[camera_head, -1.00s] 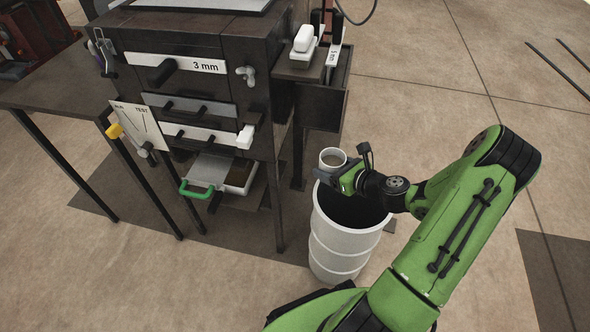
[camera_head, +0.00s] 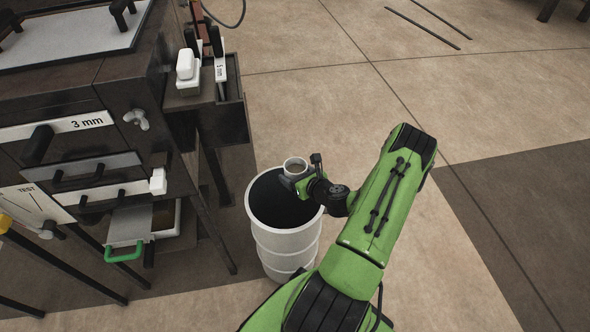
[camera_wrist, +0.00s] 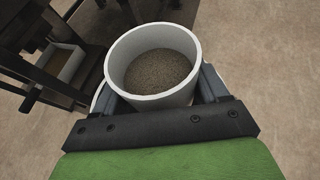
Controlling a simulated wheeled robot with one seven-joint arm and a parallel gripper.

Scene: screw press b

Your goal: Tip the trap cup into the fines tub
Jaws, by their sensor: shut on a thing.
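The trap cup (camera_head: 295,165) is a light round cup, upright, with brown grainy fines (camera_wrist: 160,77) inside it. My gripper (camera_head: 292,181) is shut on the cup, and its fingers clasp both sides of the cup (camera_wrist: 122,54) in the wrist view. The cup is above the far rim of a white ribbed drum (camera_head: 287,246) with a dark inside, which I take to be the fines tub. In the wrist view the cup and gripper hide nearly all of the drum.
The dark screening machine (camera_head: 85,85), with its 3 mm drawer, stands at left. A tray with a green handle (camera_head: 124,253) sticks out low. A dark side box (camera_head: 220,115) is just behind the drum. Open floor (camera_head: 320,90) lies behind and to the right.

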